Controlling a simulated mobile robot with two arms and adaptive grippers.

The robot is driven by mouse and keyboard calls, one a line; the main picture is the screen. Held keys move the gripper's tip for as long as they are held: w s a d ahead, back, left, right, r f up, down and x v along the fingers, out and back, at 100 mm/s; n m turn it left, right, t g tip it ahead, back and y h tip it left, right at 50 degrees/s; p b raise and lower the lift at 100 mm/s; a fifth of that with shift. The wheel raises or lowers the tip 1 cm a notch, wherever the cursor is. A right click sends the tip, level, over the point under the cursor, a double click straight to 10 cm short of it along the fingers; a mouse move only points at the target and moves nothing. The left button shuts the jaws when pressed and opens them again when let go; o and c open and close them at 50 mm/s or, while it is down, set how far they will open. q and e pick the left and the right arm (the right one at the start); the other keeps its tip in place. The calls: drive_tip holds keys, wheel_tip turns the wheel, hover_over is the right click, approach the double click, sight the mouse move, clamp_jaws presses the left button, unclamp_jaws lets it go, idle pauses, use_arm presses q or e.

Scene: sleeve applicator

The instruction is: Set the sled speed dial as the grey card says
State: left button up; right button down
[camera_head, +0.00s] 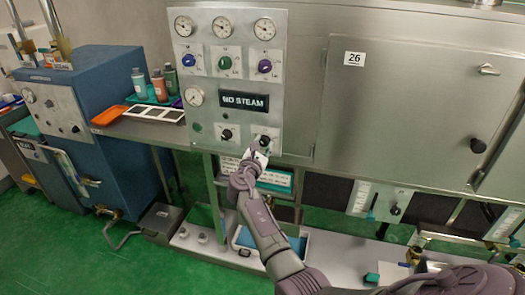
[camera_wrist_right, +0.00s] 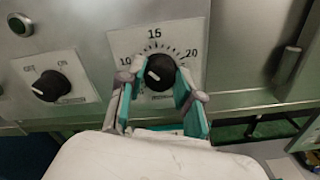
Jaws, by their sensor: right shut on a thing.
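The dial (camera_head: 264,139) is a black knob on a white scale plate at the lower right of the steel panel. My right gripper (camera_head: 259,152) is at this dial. Its teal fingers (camera_wrist_right: 156,88) stand on either side of the knob and are shut on it. No grey card can be made out for certain. My left gripper is not in view.
An off/on switch knob (camera_wrist_right: 52,85) sits left of the dial. Above are gauges, coloured knobs and a "NO STEAM" display (camera_head: 244,102). Bottles (camera_head: 159,85) and an orange tray (camera_head: 109,115) stand at left.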

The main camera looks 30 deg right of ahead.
drive_tip(key=m+b, duration=0.1)
drive_tip(key=m, duration=0.1)
drive_tip(key=m+b, duration=0.2)
drive_tip(key=shift+f+b, duration=0.3)
drive_tip(key=shift+r+m+b, duration=0.15)
drive_tip(key=shift+m+b, duration=1.2)
drive_tip(key=shift+m, duration=0.55)
drive_tip(key=c, duration=0.8)
unclamp_jaws()
drive_tip(key=shift+r, duration=0.1)
drive_tip(key=shift+o, duration=0.2)
drive_tip(key=shift+s+a, duration=0.1)
drive_tip(key=v, duration=1.1)
drive_tip(key=shift+s+a, duration=0.3)
